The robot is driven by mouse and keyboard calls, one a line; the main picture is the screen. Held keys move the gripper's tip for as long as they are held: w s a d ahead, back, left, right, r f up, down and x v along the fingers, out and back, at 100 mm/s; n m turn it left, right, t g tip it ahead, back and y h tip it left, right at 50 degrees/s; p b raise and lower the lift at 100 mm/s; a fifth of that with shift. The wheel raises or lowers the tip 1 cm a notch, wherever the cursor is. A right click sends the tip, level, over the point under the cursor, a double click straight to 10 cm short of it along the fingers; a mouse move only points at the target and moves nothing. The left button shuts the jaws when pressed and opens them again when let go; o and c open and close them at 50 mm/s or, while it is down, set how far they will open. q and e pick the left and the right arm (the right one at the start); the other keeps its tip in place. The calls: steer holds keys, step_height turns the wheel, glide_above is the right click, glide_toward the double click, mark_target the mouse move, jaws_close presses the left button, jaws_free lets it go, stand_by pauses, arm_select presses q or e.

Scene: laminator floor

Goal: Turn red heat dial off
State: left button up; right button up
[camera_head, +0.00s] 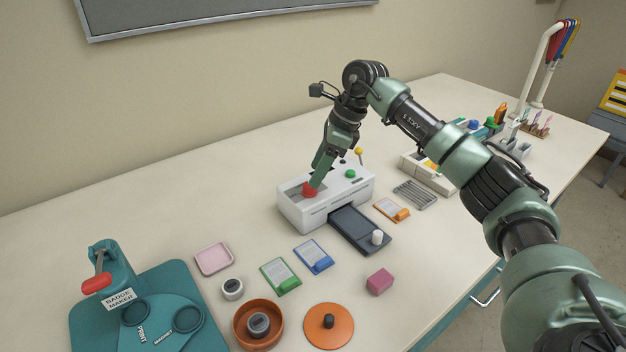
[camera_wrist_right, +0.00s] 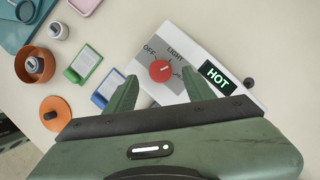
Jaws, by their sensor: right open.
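The red heat dial (camera_head: 309,189) sits on the top left of the white laminator (camera_head: 350,194). In the right wrist view the red dial (camera_wrist_right: 160,71) shows a pointer line, with the labels OFF and LIGHT around it and a lit HOT sign (camera_wrist_right: 216,76) beside it. My right gripper (camera_head: 315,178) is over the dial, pointing down. In the right wrist view its two fingers (camera_wrist_right: 158,88) are apart, one on each side of the dial; I cannot tell whether they touch it. My left gripper is not in view.
A dark tray (camera_head: 352,226) with a white knob juts from the laminator's front. Green (camera_head: 281,276) and blue (camera_head: 313,256) cards, a pink block (camera_head: 379,281) and an orange bowl (camera_head: 246,334) lie in front. A teal badge maker (camera_head: 165,308) stands at left.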

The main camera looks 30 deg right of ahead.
steer(key=v, duration=0.4)
stand_by(0.4)
